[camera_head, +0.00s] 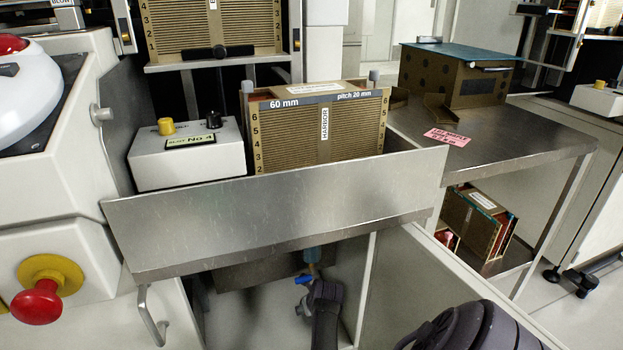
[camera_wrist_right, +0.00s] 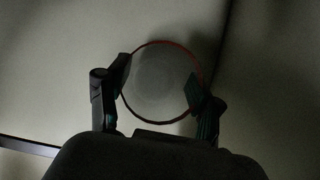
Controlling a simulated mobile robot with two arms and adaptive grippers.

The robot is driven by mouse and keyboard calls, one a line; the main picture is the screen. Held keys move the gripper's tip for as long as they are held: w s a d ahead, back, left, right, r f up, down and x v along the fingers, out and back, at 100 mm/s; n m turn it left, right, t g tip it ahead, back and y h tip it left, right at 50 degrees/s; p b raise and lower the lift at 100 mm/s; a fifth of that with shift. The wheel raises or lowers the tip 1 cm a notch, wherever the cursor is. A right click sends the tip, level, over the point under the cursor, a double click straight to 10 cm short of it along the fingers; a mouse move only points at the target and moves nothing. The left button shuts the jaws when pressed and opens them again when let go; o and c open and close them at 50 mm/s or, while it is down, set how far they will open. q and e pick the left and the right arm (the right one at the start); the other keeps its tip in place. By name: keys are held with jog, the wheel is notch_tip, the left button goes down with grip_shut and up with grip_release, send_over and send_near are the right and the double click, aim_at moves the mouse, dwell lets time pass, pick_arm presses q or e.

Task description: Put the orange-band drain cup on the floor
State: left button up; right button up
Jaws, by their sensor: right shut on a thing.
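In the right wrist view my right gripper (camera_wrist_right: 158,82) has its two dark fingers on opposite sides of a round cup (camera_wrist_right: 154,76) and is shut on it. The cup shows a thin orange-red ring at its edge and a dim grey inside. A pale, unlit surface lies behind it; the gap between cup and surface cannot be judged. In the head view I cannot make out the cup. Dark parts of my own arm show below the steel tray and at the bottom right. My left gripper is not in view.
A steel tray front (camera_head: 275,225) overhangs the low space, with a blue fitting (camera_head: 312,255) beneath it. A handle (camera_head: 152,315) and a red knob (camera_head: 37,302) stick out at left. A steel table (camera_head: 500,150) stands at right. Pale floor (camera_head: 575,310) shows at far right.

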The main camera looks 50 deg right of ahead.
jog(key=shift+f, duration=0.2)
jog(key=o, duration=1.1)
jog(key=shift+f, duration=0.1)
jog(key=shift+o, duration=0.2)
